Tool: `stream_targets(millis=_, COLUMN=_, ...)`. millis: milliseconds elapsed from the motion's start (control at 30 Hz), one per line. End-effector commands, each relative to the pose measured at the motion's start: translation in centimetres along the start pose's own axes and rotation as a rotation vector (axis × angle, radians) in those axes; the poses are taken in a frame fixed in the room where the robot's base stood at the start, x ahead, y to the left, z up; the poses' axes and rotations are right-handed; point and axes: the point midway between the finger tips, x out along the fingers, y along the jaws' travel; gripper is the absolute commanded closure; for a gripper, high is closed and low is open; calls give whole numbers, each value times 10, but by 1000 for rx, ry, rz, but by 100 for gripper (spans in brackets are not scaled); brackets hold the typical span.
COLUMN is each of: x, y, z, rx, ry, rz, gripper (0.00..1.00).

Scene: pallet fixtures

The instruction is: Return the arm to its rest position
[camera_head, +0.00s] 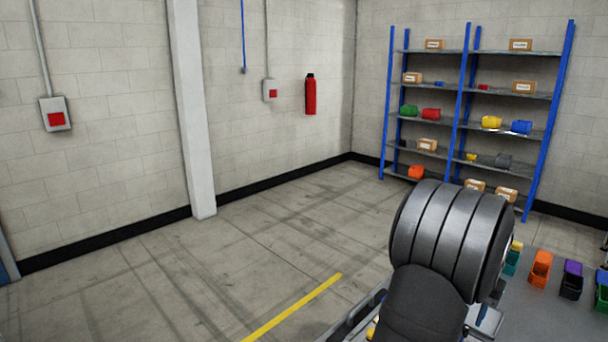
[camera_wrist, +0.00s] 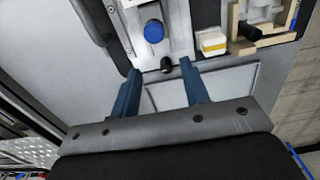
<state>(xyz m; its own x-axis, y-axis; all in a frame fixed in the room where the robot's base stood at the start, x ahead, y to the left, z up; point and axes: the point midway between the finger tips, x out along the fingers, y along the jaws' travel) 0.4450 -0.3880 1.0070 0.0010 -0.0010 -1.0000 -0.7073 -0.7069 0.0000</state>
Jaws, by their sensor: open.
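My gripper (camera_wrist: 160,69) shows in the wrist view, with its two blue fingers apart and nothing held between them. The fingers point at a pale fixture plate (camera_wrist: 178,45) that carries a blue round part (camera_wrist: 153,31). A small black knob (camera_wrist: 166,66) shows between the fingertips; I cannot tell whether either finger touches it. In the head view my dark grey arm fills the lower right, and my gripper is out of sight there.
In the wrist view a yellow-and-white block (camera_wrist: 213,42) and a tan angled fixture (camera_wrist: 240,42) lie right of the plate. In the head view an orange bin (camera_head: 541,268) and a purple-and-black bin (camera_head: 571,279) stand right of my arm. A shelf rack (camera_head: 463,90) stands behind.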

Motion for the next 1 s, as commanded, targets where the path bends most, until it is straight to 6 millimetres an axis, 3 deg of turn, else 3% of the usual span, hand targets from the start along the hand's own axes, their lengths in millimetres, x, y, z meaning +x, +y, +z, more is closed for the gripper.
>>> stream_targets(millis=133, x=-32, y=0, z=0, rx=0, ry=3, rz=0, gripper=58)
stream_targets(millis=1000, x=-73, y=0, z=2, rx=694, ry=-1, rz=0, gripper=58)
